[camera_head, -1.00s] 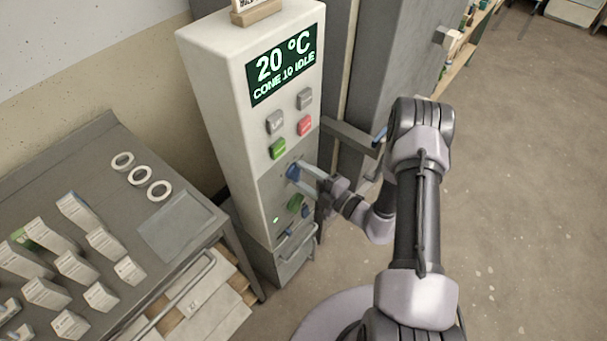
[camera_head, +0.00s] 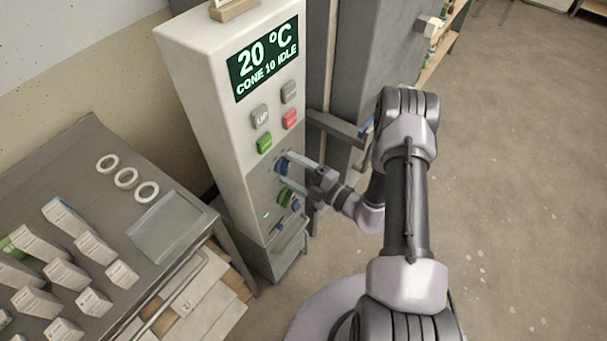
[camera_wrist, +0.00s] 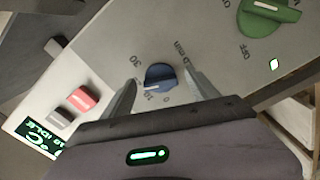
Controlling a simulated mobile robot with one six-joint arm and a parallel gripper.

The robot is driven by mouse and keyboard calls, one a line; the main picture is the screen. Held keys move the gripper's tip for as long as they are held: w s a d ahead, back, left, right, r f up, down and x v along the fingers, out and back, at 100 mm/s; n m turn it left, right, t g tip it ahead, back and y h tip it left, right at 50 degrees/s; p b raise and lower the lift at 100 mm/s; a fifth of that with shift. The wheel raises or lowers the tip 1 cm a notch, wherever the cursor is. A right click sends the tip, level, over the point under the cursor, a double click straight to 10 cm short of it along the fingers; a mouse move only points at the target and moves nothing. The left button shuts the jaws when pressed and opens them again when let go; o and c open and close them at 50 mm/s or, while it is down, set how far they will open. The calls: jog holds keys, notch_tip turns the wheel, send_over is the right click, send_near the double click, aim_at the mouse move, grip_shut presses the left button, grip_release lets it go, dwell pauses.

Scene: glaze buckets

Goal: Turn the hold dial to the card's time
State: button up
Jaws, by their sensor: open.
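The blue hold dial (camera_head: 282,164) is on the front of the white kiln control box. In the wrist view the dial (camera_wrist: 160,77) has printed numbers around it, among them 30 and 10, and a pale line on its knob points toward the lower left, near the 10. My gripper (camera_head: 292,171) is open at the panel. In the wrist view its fingers (camera_wrist: 158,88) stand on either side of the dial, with gaps showing between them and the knob. A card on a wooden holder (camera_head: 235,9) stands on top of the box, mostly cut off, its writing unreadable.
A green dial (camera_wrist: 268,14) sits beside the blue one, with a small lit lamp. The display (camera_head: 264,60) reads 20 °C, CONE 10 IDLE, above several buttons. A grey table (camera_head: 75,160) with white blocks and rings stands left. Floor at right is clear.

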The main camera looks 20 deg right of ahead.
jog(key=p+v, duration=0.1)
jog(key=v, duration=1.6)
jog(key=shift+r, duration=0.1)
jog(key=s+a+r+n+g+b, duration=0.25)
jog(key=a+r+n+g, duration=0.4)
jog(key=n, duration=0.65)
jog(key=s+a+r+n+g+b, duration=0.25)
jog(key=a+r+n+g, duration=0.45)
jog(key=n, duration=0.7)
jog(key=s+r+n+t+h+b, duration=0.4)
jog(key=s+r+n+h, duration=0.2)
jog(key=n, duration=1.4)
jog(key=a+r+h, duration=0.1)
jog(key=h, duration=0.1)
jog(key=shift+s+t+h, duration=0.15)
jog(key=shift+t+h, duration=0.15)
jog(key=shift+t, duration=0.05)
